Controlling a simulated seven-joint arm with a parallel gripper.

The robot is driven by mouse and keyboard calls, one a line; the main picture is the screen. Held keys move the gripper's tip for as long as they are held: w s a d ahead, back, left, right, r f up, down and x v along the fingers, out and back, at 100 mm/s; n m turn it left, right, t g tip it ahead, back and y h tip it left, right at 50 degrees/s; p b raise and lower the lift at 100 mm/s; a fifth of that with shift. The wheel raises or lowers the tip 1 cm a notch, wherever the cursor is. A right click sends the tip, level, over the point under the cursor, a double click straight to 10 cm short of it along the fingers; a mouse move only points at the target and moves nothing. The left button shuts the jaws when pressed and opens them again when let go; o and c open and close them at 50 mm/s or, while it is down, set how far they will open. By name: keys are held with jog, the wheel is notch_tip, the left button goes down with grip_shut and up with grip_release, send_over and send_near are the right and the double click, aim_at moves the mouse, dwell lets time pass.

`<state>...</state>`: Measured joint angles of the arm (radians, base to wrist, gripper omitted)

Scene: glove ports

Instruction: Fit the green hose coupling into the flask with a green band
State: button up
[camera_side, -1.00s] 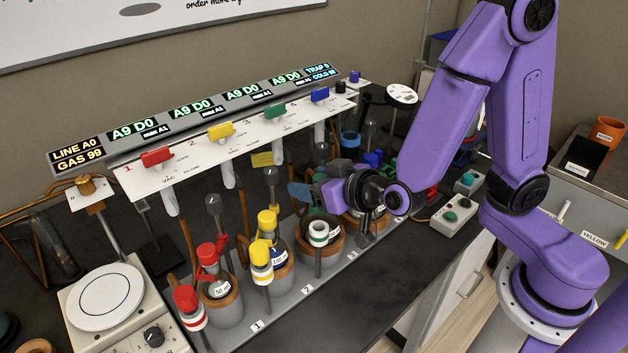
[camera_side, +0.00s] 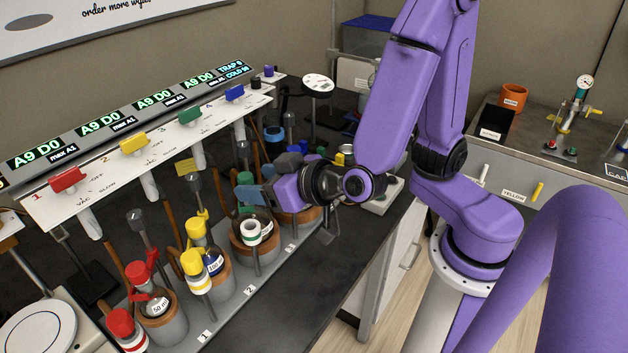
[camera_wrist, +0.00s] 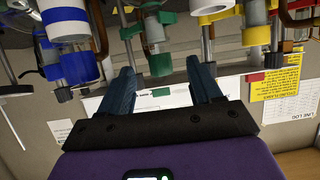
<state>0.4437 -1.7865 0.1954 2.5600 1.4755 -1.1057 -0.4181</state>
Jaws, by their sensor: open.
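A green cylinder, which looks like the green hose coupling (camera_wrist: 158,64), shows between and just beyond my fingertips in the wrist view. In the side view the green coupling (camera_side: 244,181) stands upright above the third brown-rimmed pot, left of my fingers. The flask with a green band (camera_side: 267,228) sits in that pot, mostly hidden by the holder in front and by my gripper. I cannot tell whether the coupling is seated in its neck. My gripper (camera_side: 256,184) is open, with nothing clamped; its two fingers also show in the wrist view (camera_wrist: 160,68).
A white holder with a green band (camera_side: 252,232) stands in front. Red (camera_side: 142,274) and yellow (camera_side: 197,230) fittings stand to the left. A panel with coloured valves (camera_side: 134,143) runs behind. Blue fittings (camera_wrist: 75,68) crowd one side in the wrist view. The black bench front is clear.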

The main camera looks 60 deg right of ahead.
jog(key=v, duration=1.1)
jog(key=shift+s, duration=0.2)
jog(key=s+a+n+g+y, duration=0.3)
jog(key=a+n+g+y, duration=0.15)
jog(key=a+y, duration=0.45)
jog(key=s+f+n+g, duration=0.1)
jog(key=s+n+g, duration=0.35)
jog(key=g, duration=0.25)
jog(key=d+f+n+g+h, duration=0.1)
jog(key=d+h, duration=0.3)
jog(key=d, duration=0.5)
jog(key=d+f+n+h, duration=0.2)
jog(key=d+h, duration=0.3)
jog(key=d, duration=0.4)
jog(key=shift+s+d+f+g, duration=0.35)
jog(key=shift+d+f, duration=0.05)
jog(key=shift+f, duration=0.45)
